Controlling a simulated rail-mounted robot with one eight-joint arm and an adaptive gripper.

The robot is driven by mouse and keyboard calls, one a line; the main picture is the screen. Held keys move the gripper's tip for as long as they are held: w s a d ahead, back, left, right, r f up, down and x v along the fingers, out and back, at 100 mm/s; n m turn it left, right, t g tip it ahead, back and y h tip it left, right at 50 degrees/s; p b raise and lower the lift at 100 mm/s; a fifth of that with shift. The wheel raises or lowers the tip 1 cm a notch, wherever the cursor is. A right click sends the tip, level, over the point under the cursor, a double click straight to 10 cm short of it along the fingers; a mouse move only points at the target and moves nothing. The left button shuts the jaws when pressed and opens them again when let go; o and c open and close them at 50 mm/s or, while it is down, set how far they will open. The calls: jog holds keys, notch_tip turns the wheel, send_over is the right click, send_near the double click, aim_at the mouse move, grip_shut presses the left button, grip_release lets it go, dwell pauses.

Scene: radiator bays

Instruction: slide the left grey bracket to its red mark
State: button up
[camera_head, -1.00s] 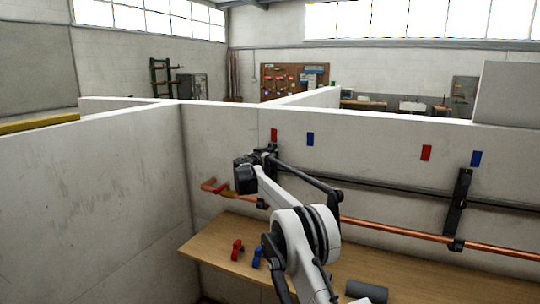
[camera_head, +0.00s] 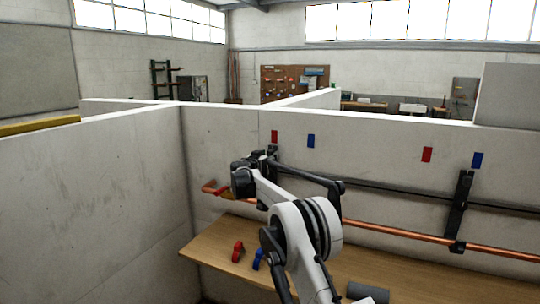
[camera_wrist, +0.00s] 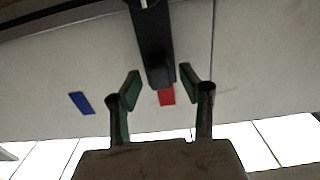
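The left grey bracket (camera_wrist: 152,45) is a dark upright bar on the wall, seen close in the wrist view, which is upside down. In the head view only its top (camera_head: 272,149) shows; my arm hides most of it. Its red mark (camera_head: 274,136) is on the wall just above that end; it also shows in the wrist view (camera_wrist: 166,98), partly covered by the bracket's end. My gripper (camera_wrist: 158,74) is open, with one green-padded finger on each side of the bracket's end. Gaps show on both sides, so no grip is visible.
A blue mark (camera_head: 311,140) is right of the red one. The right bracket (camera_head: 457,215) has its own red (camera_head: 427,154) and blue (camera_head: 476,160) marks. A copper pipe (camera_head: 400,231) and dark rail (camera_head: 400,191) run along the wall. Red (camera_head: 238,251) and blue (camera_head: 257,259) clamps lie on the bench (camera_head: 215,246).

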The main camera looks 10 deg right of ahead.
jog(key=v, duration=1)
jog(key=s+d+r+g+y, duration=0.1)
jog(key=s+d+r+g, duration=0.1)
jog(key=s+d+r, duration=0.35)
jog(key=s+d+r+g, duration=0.1)
jog(key=s+d+r, duration=0.1)
jog(key=s, duration=0.7)
jog(key=s+d+n+g+y, duration=0.2)
jog(key=s+d+g, duration=0.15)
jog(key=s, duration=1.35)
jog(key=s+a+f+n+y, duration=0.1)
jog(key=s+f, duration=0.3)
jog(key=s, duration=0.8)
jog(key=s+a+f+n+g+y, duration=0.1)
jog(key=s+f, duration=0.4)
jog(key=s, duration=0.7)
jog(key=s+a+f+n+y, duration=0.2)
jog(key=s+f+y, duration=0.3)
jog(key=s, duration=0.7)
jog(key=shift+a+n, duration=0.25)
jog(key=shift+n, duration=0.15)
